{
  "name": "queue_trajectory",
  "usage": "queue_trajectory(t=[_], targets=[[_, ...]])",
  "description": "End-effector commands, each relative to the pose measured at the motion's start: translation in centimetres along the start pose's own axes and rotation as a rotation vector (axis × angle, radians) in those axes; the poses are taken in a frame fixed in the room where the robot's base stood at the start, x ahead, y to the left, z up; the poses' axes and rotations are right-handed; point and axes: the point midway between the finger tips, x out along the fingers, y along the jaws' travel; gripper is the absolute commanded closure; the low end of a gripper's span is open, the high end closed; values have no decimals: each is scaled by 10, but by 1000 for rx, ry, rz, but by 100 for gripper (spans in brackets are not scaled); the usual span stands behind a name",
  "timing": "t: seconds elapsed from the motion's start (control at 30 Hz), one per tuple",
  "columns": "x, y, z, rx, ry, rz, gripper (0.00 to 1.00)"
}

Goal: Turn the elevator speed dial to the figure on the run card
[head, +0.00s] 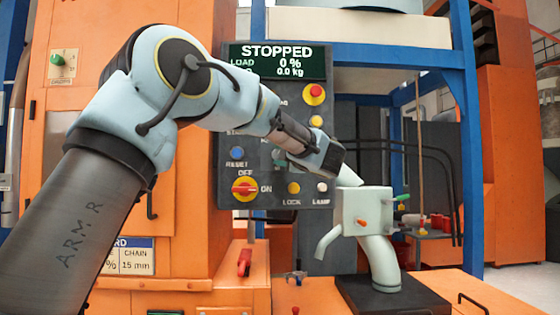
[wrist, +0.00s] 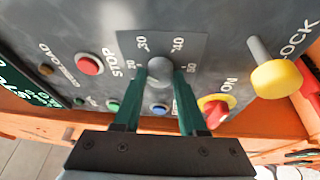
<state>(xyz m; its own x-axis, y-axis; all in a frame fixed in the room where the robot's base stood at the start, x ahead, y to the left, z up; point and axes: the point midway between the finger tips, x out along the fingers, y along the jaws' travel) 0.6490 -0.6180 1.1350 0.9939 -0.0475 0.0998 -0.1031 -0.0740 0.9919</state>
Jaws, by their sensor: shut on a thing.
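The speed dial (wrist: 159,70) is a round grey knob on a dark scale plate marked 20, 30, 40 and 50 in the wrist view. I cannot make out a pointer mark on it. My gripper (wrist: 160,82) is shut on the knob, one green finger at each side. In the head view my wrist hides the dial, and the green fingers show only in part. The run card (head: 127,255) is at the lower left, largely covered by my arm. The display (head: 276,62) reads STOPPED, load 0 %, 0.0 kg.
Around the dial are a red stop button (wrist: 89,64), a red-and-yellow OFF/ON switch (wrist: 216,110) and a yellow lock knob (wrist: 277,79) that stands out from the panel.

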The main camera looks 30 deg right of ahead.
Motion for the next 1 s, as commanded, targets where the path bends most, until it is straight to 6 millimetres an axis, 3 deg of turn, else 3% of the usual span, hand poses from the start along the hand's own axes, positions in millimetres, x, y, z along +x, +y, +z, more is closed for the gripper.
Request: queue_trajectory(t=[0.5,1.0], targets=[[1,4,0,-399,28,-167,100],[1,4,-1,-548,39,-230,100]])
